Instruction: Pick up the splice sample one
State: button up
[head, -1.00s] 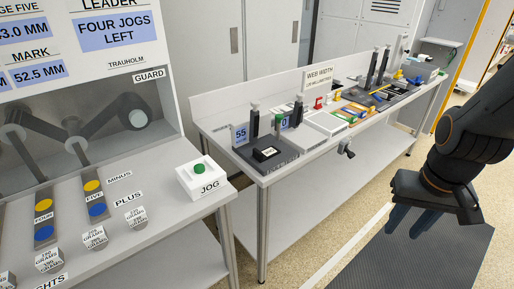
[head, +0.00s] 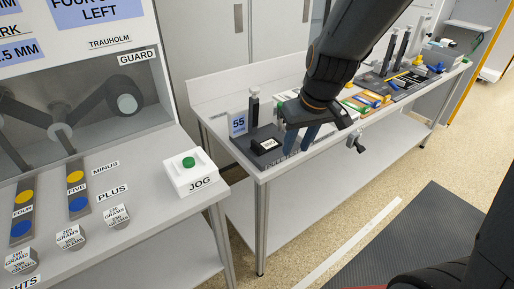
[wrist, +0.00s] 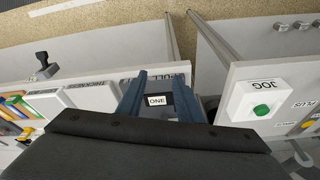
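Splice sample one is a small dark block with a white label reading ONE. It lies on the dark plate at the near end of the bench in the head view (head: 268,145). In the wrist view the sample (wrist: 158,101) shows between my two blue fingers, partly framed by them. My gripper (head: 300,142) is open and empty, just right of the sample in the head view, pointing down over the bench. The fingers also show in the wrist view (wrist: 158,80). I cannot tell how far above the sample they are.
A dark post and a blue "55" sign (head: 238,124) stand behind the sample. Coloured blocks and further posts line the bench to the right. A JOG box (head: 190,174) with a green button sits on the machine's shelf at left, across a gap.

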aim_at(257, 143)
jog(key=w+a+n+y+b, duration=0.1)
jog(key=w+a+n, duration=0.2)
jog(key=w+a, duration=0.55)
jog(key=shift+t, duration=0.5)
jog(key=shift+s+p+x, duration=0.2)
jog(key=shift+p+x, duration=0.45)
jog(key=shift+x, duration=2.95)
jog(key=shift+a, duration=0.15)
grip_shut()
